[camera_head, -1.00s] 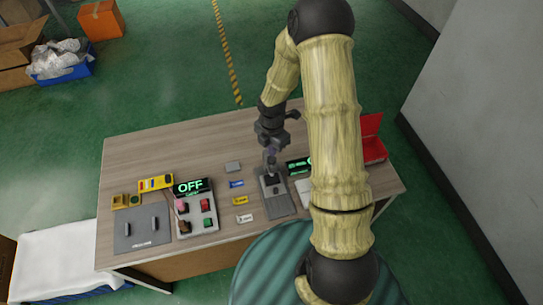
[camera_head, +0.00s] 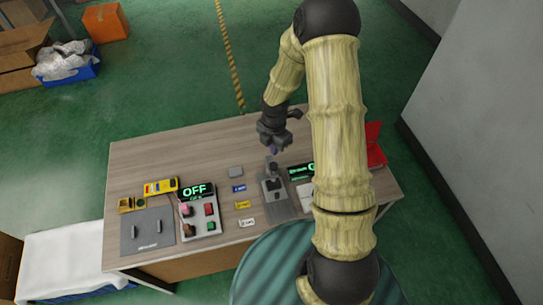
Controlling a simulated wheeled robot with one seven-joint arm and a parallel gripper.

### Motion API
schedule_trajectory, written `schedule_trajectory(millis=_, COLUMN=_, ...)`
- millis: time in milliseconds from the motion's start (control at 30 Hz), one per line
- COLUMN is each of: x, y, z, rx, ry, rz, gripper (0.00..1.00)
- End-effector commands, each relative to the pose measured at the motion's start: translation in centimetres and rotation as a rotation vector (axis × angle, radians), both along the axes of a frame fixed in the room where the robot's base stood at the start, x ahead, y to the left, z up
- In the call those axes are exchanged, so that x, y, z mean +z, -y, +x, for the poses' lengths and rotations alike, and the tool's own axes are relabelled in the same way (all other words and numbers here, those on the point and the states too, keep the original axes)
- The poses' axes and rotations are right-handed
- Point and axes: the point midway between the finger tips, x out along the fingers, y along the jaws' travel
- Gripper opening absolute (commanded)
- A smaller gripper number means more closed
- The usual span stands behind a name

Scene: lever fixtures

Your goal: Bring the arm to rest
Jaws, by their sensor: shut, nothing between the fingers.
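My arm (camera_head: 335,125) reaches from the lower right over the table and bends down at its far end. My gripper (camera_head: 273,149) is shut and empty. It hangs above the lever fixture (camera_head: 275,190), just beyond its dark upright lever (camera_head: 272,170), with a small gap seeming to lie between them. The fingertips are small and partly hidden by the wrist.
The wooden table (camera_head: 150,158) also holds a switch box (camera_head: 200,218) with an OFF display (camera_head: 197,190), a grey plate with two handles (camera_head: 147,231), several small labels and a red box (camera_head: 375,150). Part of a second display (camera_head: 300,171) is behind my arm. The table's back left is clear.

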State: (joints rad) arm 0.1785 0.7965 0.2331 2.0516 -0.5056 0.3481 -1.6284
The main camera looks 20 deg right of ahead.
Motion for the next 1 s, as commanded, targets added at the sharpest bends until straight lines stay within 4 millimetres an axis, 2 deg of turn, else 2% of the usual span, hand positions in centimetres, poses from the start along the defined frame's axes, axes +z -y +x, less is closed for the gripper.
schedule_trajectory(millis=267, x=0.1, y=0.0, z=0.0, rx=-0.008, ry=0.001, rz=0.000, gripper=0.00)
schedule_trajectory(millis=433, x=1.4, y=0.1, z=-0.6, rx=-0.149, ry=0.019, rz=-0.010, gripper=0.00)
schedule_trajectory(millis=667, x=5.5, y=0.4, z=-3.4, rx=-0.637, ry=0.077, rz=-0.013, gripper=0.00)
schedule_trajectory(millis=1000, x=10.3, y=0.4, z=-9.2, rx=-1.448, ry=0.154, rz=0.085, gripper=0.00)
